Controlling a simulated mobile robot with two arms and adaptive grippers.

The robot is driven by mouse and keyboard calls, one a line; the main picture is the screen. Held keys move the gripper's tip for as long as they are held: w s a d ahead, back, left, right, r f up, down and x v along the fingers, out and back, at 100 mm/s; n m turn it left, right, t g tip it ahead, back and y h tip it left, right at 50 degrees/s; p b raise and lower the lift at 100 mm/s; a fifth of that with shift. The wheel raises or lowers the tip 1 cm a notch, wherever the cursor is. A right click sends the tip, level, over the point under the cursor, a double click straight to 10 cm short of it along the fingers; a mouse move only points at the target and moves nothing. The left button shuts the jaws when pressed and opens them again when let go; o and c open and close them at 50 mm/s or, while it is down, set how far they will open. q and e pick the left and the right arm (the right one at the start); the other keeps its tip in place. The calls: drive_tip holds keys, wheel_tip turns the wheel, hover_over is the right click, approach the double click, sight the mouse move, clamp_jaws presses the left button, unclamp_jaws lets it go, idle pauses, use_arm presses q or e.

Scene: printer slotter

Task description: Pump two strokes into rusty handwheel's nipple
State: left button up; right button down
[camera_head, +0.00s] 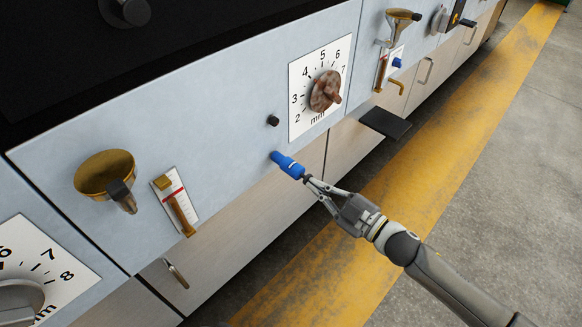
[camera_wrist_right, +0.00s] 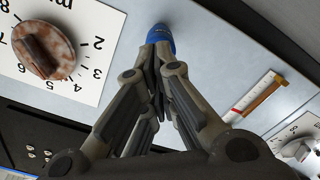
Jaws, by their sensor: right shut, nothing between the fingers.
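The rusty handwheel (camera_head: 325,91) sits on a white dial plate numbered in mm on the grey-blue machine face. It also shows at upper left in the right wrist view (camera_wrist_right: 45,50). A blue cylindrical fitting (camera_head: 288,165) sticks out of the panel below the wheel; it also shows in the right wrist view (camera_wrist_right: 161,38). My right gripper (camera_head: 309,181) is shut, its fingertips at the fitting's outer end. I cannot tell whether they touch it. No separate nipple can be made out. My left gripper is not in view.
A brass cup (camera_head: 104,174) and a gauge (camera_head: 176,203) are at left. A black ledge (camera_head: 386,123) juts out at right. The floor beside the yellow stripe (camera_head: 440,150) is clear.

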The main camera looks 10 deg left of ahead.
drive_tip(key=shift+w+a, duration=0.15)
drive_tip(key=shift+a, duration=0.05)
drive_tip(key=shift+w+a, duration=0.4)
drive_tip(key=shift+a, duration=0.15)
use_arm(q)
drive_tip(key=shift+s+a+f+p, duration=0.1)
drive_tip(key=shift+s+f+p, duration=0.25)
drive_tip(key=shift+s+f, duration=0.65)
use_arm(e)
drive_tip(key=shift+v, duration=1)
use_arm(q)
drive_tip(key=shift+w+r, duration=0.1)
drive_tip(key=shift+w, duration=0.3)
use_arm(e)
drive_tip(key=shift+w+a, duration=0.15)
drive_tip(key=shift+a, duration=0.05)
